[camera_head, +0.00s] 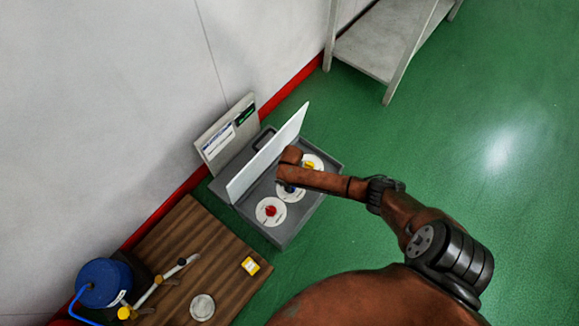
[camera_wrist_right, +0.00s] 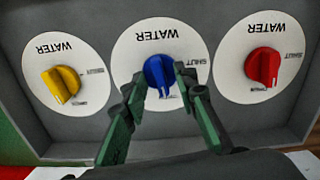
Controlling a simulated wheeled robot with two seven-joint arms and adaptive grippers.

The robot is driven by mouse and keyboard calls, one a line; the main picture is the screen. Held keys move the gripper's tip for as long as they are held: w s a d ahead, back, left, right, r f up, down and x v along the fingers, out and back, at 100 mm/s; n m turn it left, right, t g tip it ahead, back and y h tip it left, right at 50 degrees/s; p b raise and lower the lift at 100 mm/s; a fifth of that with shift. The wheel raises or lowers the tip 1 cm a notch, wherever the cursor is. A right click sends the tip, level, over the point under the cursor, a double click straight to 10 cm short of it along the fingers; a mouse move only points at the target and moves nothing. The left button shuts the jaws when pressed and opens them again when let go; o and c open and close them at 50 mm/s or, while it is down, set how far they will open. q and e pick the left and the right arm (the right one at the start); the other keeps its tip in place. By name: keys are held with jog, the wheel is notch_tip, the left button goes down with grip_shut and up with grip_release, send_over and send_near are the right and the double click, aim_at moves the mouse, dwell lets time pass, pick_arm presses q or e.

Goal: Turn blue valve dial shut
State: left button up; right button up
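The blue valve dial (camera_wrist_right: 158,72) is the middle of three dials, on a white disc marked WATER. Its pointer faces down in the right wrist view, and a SHUT label lies to its right, partly behind a finger. My right gripper (camera_wrist_right: 161,76) has its two fingers on either side of the blue dial, close to its sides; firm contact does not show. In the head view my right gripper (camera_head: 290,172) hangs over the grey case (camera_head: 285,235) and hides most of the blue dial (camera_head: 290,188). My left gripper is not in view.
A yellow dial (camera_wrist_right: 61,83) and a red dial (camera_wrist_right: 263,67) flank the blue one closely. The white lid panel (camera_head: 268,155) stands upright behind the dials. A wooden table (camera_head: 215,250) with a blue container (camera_head: 103,283) is at lower left. Green floor lies right.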

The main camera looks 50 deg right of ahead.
jog(key=shift+c, duration=0.4)
grip_shut()
